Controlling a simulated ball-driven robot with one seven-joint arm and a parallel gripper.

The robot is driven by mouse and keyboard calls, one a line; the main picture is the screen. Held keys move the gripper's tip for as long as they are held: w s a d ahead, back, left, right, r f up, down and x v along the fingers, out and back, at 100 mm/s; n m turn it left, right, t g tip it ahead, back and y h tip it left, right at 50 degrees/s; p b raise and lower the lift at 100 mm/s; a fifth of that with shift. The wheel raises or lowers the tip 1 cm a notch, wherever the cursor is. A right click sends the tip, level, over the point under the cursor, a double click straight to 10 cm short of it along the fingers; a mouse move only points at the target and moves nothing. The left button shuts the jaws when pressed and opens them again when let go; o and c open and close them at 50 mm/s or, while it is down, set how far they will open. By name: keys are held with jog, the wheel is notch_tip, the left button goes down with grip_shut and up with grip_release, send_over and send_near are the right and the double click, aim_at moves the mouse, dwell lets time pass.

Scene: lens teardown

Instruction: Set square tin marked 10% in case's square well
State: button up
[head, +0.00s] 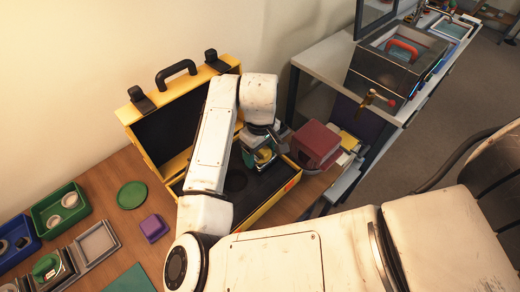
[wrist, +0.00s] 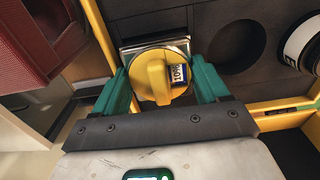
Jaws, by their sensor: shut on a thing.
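The square tin marked 10% (wrist: 128,46) has a silvery body, a round yellow top with a raised grip and a small label reading 10. My gripper (wrist: 158,68) has its green fingers shut on the sides of the yellow top. In the head view, my gripper (head: 262,150) holds the tin at the right part of the open yellow case (head: 268,207). The wrist view shows the tin at the dark insert (wrist: 205,16), left of a round well (wrist: 237,47).
A dark red box (head: 318,143) stands close right of the case and shows at left in the wrist view (wrist: 38,40). A white-ringed round part (wrist: 303,42) sits in the insert. Green lid (head: 131,195), purple block (head: 154,228) and trays (head: 60,208) lie left on the table.

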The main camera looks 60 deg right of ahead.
jog(key=shift+f, duration=0.5)
jog(key=o, duration=1.1)
jog(key=shift+c, duration=0.9)
jog(key=shift+o, duration=0.7)
jog(key=shift+d, duration=0.1)
jog(key=shift+r, duration=0.15)
